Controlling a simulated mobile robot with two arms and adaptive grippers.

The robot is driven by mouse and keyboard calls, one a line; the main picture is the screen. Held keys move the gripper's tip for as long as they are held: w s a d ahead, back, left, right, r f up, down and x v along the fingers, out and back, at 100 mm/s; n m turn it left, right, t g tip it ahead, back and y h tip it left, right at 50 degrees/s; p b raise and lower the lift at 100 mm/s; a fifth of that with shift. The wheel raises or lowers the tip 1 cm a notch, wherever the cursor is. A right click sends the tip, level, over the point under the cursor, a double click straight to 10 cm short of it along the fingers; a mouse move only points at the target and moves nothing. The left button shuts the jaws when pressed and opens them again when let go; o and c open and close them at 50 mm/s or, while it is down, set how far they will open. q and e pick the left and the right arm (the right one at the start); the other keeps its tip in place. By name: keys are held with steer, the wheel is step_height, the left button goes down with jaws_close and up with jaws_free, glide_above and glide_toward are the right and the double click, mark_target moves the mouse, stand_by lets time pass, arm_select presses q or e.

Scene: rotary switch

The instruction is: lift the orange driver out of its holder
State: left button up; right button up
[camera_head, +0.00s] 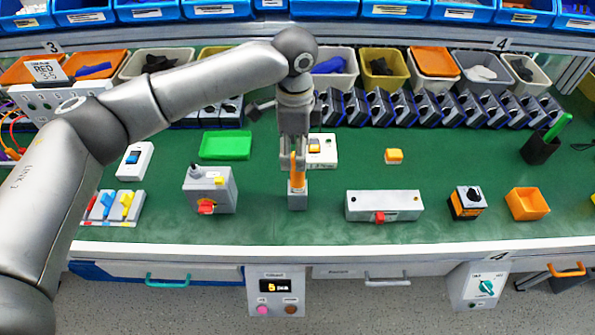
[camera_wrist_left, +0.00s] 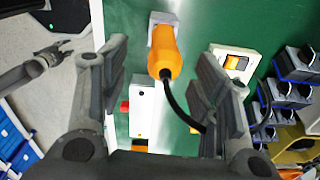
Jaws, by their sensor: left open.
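The orange driver (camera_head: 297,172) stands upright in a small grey holder (camera_head: 297,200) near the front middle of the bench. In the left wrist view the driver (camera_wrist_left: 165,55) has a black cable curving from its near end, and the holder (camera_wrist_left: 160,18) shows at the top. My left gripper (camera_head: 293,158) points down over the driver, its open fingers on either side of the driver's upper end. In the wrist view gaps show between the driver and both fingers. What seems to be my right gripper (camera_wrist_left: 62,50) shows small at the left of the wrist view; its jaws are unclear.
A grey box with a red switch (camera_head: 208,192) stands left of the holder, and a long grey box (camera_head: 384,206) stands right. A white switch box (camera_head: 322,151) is close behind the gripper. Green mat is bare around the holder.

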mark_target(298, 179)
arm_select(q)
steer(key=shift+w+f, duration=0.1)
steer(key=shift+f, duration=0.3)
steer(key=shift+w+d+f+p, duration=0.1)
steer(key=shift+f+p, duration=0.3)
steer(key=shift+f, duration=0.8)
steer(key=shift+w+d+f+p, duration=0.1)
steer(key=shift+f+p, duration=0.25)
steer(key=shift+f, duration=0.8)
jaws_close()
